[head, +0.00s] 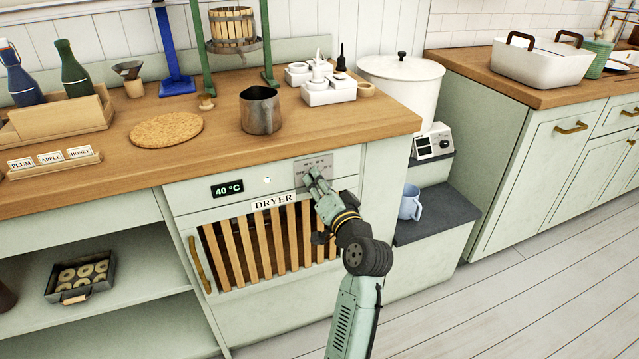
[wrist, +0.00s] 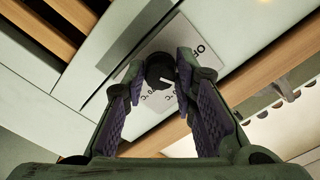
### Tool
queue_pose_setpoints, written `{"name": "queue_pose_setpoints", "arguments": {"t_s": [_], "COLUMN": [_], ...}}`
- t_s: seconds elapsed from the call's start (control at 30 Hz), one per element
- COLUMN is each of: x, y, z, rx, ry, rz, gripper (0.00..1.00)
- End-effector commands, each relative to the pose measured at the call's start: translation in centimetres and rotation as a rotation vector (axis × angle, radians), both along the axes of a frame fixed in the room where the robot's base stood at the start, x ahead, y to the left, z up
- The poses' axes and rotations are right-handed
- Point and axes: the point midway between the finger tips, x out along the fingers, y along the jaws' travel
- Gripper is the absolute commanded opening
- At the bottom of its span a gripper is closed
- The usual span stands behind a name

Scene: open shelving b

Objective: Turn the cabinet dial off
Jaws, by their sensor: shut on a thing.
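The cabinet dial is a round black knob (wrist: 159,70) in the wrist view, on a pale metal plate (wrist: 205,38). Part of the word OFF shows at the plate's upper right, and °C markings show below the knob. A small white mark is on the knob's lower right. My gripper (wrist: 160,74) has its purple-padded fingers on both sides of the knob, shut on it. In the head view my gripper (head: 314,177) reaches the plate (head: 316,163) on the dryer front (head: 179,198). There the fingers hide the dial.
A display (head: 227,188) reading 40 °C is left of the plate. Below are the dryer's wooden slats (head: 265,246). The counter (head: 225,135) overhangs above, with a metal jug (head: 260,111) near its edge. Open floor (head: 520,290) lies at the right.

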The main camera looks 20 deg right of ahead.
Motion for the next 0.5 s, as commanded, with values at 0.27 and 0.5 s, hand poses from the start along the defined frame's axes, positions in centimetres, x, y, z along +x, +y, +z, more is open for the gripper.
{"name": "queue_pose_setpoints", "arguments": {"t_s": [0.27, 0.5], "x": [-0.01, 0.0], "y": [0.01, 0.0], "z": [-0.01, -0.18], "rx": [-0.001, -0.051], "ry": [0.0, -0.003], "rz": [0.0, 0.0], "gripper": [0.0, 0.0]}}
